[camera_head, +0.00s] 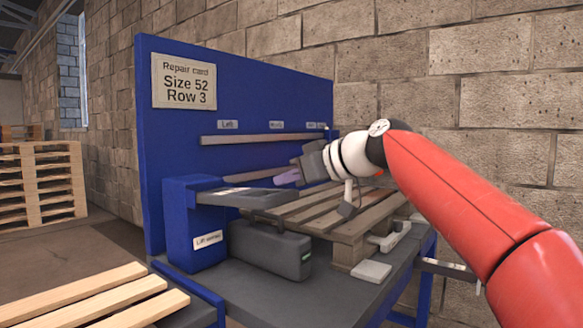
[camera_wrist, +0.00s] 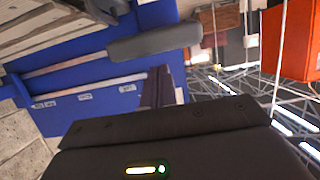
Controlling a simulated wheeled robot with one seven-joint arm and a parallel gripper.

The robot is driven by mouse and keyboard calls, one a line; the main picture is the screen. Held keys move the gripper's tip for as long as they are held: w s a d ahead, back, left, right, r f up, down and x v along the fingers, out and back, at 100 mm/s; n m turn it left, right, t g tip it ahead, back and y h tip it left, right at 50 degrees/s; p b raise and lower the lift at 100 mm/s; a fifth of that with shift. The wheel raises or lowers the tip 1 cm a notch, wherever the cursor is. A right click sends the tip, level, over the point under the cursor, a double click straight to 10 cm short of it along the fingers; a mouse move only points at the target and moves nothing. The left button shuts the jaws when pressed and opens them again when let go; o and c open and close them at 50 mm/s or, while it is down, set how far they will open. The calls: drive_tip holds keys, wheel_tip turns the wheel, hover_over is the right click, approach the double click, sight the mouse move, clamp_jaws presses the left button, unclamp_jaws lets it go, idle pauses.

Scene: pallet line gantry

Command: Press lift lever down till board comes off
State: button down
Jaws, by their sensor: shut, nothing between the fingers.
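The pallet (camera_head: 330,208) lies on the bench with several grey-brown boards; it also shows at the top left of the wrist view (camera_wrist: 50,28). A flat dark grey arm (camera_head: 245,197), seemingly the lift lever, reaches right from a blue post (camera_head: 190,225) towards the pallet's near left edge. A rounded grey bar (camera_wrist: 155,42) in the wrist view may be its handle. My gripper (camera_head: 287,177) is shut and empty, just above and behind this arm in the head view. Its dark purple fingers (camera_wrist: 160,88) point towards the bar. I cannot tell whether they touch.
The blue back panel (camera_head: 165,130) stands behind the bench, with a repair card (camera_head: 184,81) reading Size 52, Row 3, and a wooden rail. A dark case-like box (camera_head: 270,247) sits below the lever arm. Pallets stand at left and front left.

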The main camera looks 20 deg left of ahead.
drive_tip(key=shift+f, duration=0.45)
drive_tip(key=shift+d+f, duration=0.1)
drive_tip(key=shift+f, duration=0.05)
